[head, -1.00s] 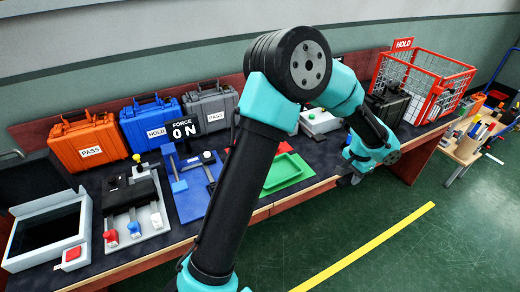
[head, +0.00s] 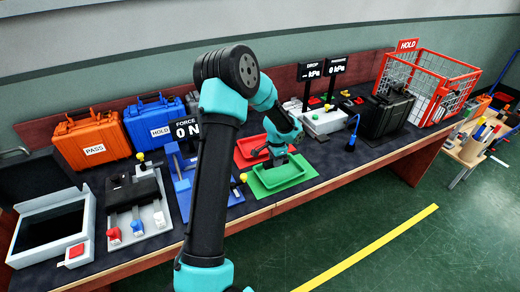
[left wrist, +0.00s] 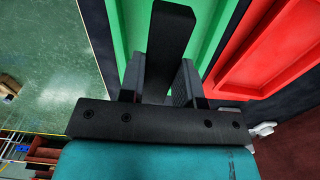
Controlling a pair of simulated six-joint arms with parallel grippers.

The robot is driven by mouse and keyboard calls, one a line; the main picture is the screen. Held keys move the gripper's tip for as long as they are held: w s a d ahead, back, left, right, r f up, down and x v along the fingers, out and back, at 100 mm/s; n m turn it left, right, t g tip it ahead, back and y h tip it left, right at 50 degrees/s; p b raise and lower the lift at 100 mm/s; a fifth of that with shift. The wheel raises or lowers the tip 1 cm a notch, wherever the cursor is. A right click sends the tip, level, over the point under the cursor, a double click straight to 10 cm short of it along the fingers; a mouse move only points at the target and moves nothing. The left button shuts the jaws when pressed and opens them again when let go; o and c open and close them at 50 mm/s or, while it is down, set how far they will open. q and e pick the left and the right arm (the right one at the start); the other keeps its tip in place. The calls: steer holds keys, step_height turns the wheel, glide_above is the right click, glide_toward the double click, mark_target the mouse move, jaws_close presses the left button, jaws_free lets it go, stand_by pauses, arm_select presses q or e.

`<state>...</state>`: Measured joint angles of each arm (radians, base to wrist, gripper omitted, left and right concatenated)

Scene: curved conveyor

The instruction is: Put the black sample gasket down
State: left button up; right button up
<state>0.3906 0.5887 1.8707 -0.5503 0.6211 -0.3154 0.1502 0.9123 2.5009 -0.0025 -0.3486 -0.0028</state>
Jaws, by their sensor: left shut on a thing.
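My left gripper (head: 277,160) is over the green tray (head: 308,178) at the middle of the bench's front edge. In the left wrist view the gripper (left wrist: 163,78) is shut on the black sample gasket (left wrist: 172,35), which shows as a dark flat strip between the fingers. The green tray (left wrist: 208,40) lies beneath it in that view. In the head view the gasket is too small and dark to make out, and I cannot tell whether it touches the tray. My right gripper is not in view.
A red tray (head: 246,146) sits just behind the green one. A blue force fixture (head: 182,190) stands to the left. A black case (head: 388,114) and a red wire HOLD basket (head: 455,73) stand to the right. Bare bench top lies right of the green tray.

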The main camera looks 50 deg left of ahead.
arm_select(q)
steer(key=s+a, duration=0.1)
steer(key=a, duration=0.1)
steer(key=s+a+f, duration=0.1)
steer(key=s+a, duration=0.1)
steer(key=a, duration=0.1)
steer(key=s+a+f, duration=0.1)
steer(key=a, duration=0.1)
steer(key=shift+s+a+f, duration=0.2)
steer(key=shift+s+a, duration=0.05)
glide_above(254, 145)
steer(key=s+d, duration=0.2)
steer(key=d, duration=0.1)
steer(key=shift+s+a+f, duration=0.1)
steer(key=shift+a+f, duration=0.05)
steer(key=shift+f, duration=0.6)
steer(key=shift+f, duration=1.7)
steer(key=shift+f, duration=0.15)
